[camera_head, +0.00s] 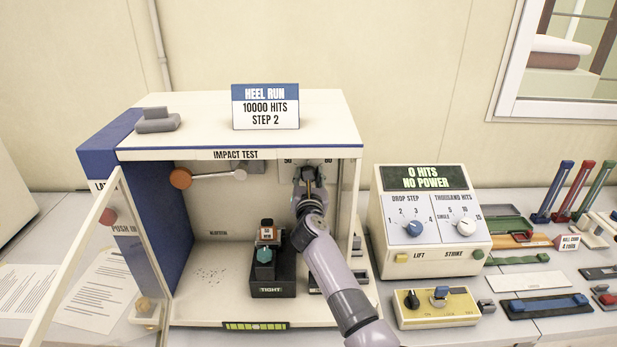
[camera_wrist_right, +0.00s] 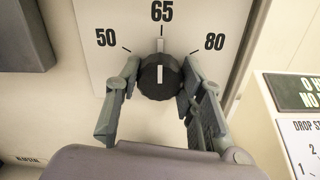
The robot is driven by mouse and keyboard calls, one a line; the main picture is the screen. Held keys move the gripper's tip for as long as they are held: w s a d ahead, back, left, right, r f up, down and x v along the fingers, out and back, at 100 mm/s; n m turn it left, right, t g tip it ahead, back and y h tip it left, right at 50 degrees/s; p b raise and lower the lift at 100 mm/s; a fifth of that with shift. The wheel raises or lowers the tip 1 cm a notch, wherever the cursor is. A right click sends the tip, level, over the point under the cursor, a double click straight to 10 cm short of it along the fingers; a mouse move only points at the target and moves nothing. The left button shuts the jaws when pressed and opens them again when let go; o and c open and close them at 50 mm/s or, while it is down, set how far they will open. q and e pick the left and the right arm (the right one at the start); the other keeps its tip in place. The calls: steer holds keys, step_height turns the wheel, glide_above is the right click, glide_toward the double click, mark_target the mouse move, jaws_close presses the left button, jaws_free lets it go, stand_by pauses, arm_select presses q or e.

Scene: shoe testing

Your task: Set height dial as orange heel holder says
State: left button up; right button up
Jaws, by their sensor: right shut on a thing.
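The height dial (camera_wrist_right: 158,80) is a black round knob on a white plate marked 50, 65 and 80 in the right wrist view. Its white line points straight up at 65. My right gripper (camera_wrist_right: 155,92) has one finger on each side of the knob and is shut on it. In the head view my right gripper (camera_head: 308,178) reaches into the open impact test cabinet and hides the dial. The label is too small to read. My left gripper is not in view.
The cabinet's glass door (camera_head: 78,260) stands open at left. A hammer arm with an orange disc (camera_head: 180,178) hangs inside. A control box (camera_head: 428,225) reading 0 HITS NO POWER and a yellow box (camera_head: 436,307) stand at right. A HEEL RUN sign (camera_head: 265,106) is on top.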

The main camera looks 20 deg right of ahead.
steer(key=c, duration=0.4)
steer(key=shift+o, duration=0.2)
steer(key=shift+n, duration=0.3)
steer(key=shift+n+p, duration=0.5)
steer(key=shift+n, duration=0.5)
steer(key=n, duration=0.9)
steer(key=shift+f, duration=0.1)
steer(key=shift+n, duration=0.3)
steer(key=o, duration=1.1)
